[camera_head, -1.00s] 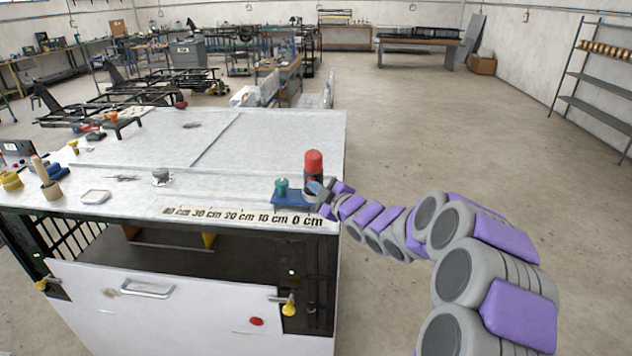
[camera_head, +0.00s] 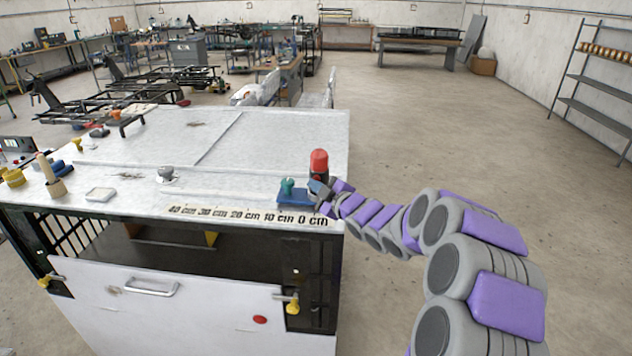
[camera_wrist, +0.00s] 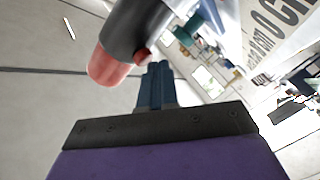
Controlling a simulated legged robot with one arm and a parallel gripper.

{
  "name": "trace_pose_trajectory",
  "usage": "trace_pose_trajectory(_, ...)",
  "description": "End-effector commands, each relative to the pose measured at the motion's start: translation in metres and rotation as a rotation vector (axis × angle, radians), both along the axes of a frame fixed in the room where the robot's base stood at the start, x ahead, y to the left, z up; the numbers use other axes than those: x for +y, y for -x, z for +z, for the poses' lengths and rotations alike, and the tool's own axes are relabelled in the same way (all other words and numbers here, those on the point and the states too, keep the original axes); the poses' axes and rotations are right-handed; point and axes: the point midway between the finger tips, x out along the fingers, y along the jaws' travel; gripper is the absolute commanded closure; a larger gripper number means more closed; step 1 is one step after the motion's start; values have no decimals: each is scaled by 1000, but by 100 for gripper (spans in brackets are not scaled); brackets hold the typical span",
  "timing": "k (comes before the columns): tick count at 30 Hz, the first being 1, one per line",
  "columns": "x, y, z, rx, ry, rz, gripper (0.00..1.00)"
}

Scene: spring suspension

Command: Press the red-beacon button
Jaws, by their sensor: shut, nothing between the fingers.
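The beacon has a red dome (camera_head: 319,160) on a dark cylindrical base (camera_head: 319,176). It stands at the near right corner of the white bench top (camera_head: 270,150). In the wrist view the red dome (camera_wrist: 108,68) and dark base (camera_wrist: 138,28) appear tilted at the upper left. A small red button-like nub (camera_wrist: 141,56) shows on the base, just above my fingertips. My gripper (camera_head: 317,188) is shut and empty, right at the front of the base. Its dark blue fingers (camera_wrist: 156,72) point toward the nub; I cannot tell whether they touch it.
A blue block with a teal knob (camera_head: 288,186) sits left of the beacon. A printed centimetre scale (camera_head: 245,215) runs along the bench's front edge. A grey knob (camera_head: 167,173) and a white dish (camera_head: 100,194) stand farther left. The floor right of the bench is clear.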

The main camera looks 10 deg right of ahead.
Motion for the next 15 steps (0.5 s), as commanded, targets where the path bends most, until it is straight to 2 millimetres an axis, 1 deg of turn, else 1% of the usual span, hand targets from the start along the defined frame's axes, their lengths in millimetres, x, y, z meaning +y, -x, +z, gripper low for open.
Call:
trace_pose_trajectory(9,-8,-3,1,-1,-4,-2,100)
trace_pose_trajectory(15,-4,-3,-1,0,-2,-2,100)
